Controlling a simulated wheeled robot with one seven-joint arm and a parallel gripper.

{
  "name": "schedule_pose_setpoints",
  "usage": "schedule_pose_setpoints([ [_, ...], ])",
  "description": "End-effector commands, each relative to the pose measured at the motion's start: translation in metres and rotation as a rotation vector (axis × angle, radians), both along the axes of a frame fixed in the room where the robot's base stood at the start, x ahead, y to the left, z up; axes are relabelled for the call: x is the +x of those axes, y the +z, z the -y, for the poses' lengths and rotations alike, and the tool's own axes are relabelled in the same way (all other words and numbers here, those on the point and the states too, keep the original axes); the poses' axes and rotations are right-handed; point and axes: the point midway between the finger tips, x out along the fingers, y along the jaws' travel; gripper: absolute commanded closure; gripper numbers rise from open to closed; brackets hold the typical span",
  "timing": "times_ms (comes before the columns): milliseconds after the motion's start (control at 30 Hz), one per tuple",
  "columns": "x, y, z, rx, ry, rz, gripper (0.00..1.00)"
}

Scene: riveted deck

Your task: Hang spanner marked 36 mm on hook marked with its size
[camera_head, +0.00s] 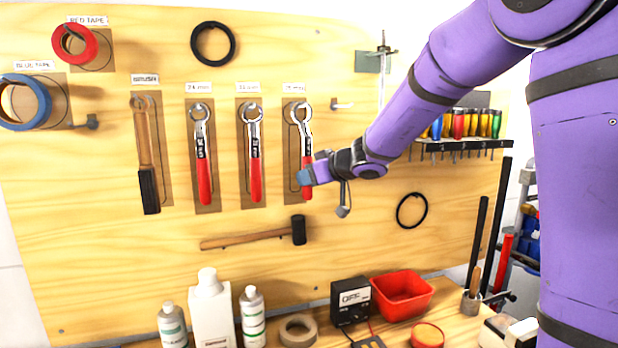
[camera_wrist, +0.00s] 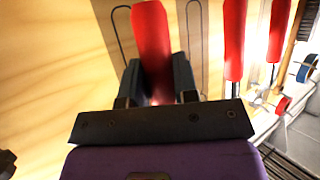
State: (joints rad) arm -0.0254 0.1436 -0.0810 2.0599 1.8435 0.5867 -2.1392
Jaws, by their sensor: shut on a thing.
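A spanner with a steel ring head and red handle (camera_head: 307,168) is at the rightmost of three spanner places on the wooden board. My gripper (camera_head: 308,177) is shut on the lower part of its red handle. In the wrist view the red handle (camera_wrist: 151,45) stands between the two dark jaws. The spanner hangs head up, a little right of its painted outline. Its ring is at the hook below the size label (camera_head: 297,88), whose number is too small to read surely. I cannot tell whether the ring is around the hook.
Two similar spanners hang to the left, the middle one (camera_head: 255,150) and the left one (camera_head: 202,150). A screwdriver rack (camera_head: 465,146) is at the right. Bottles and a red bin (camera_head: 403,296) stand on the bench.

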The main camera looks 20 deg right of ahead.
Motion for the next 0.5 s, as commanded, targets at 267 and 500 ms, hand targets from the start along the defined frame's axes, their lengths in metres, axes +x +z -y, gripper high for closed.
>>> schedule_pose_setpoints([
  [267,0.0001,0.0004,0.0000,0.001,0.000,0.001,0.43],
  [500,-0.0002,-0.0002,0.0000,-0.001,0.000,-0.001,0.43],
])
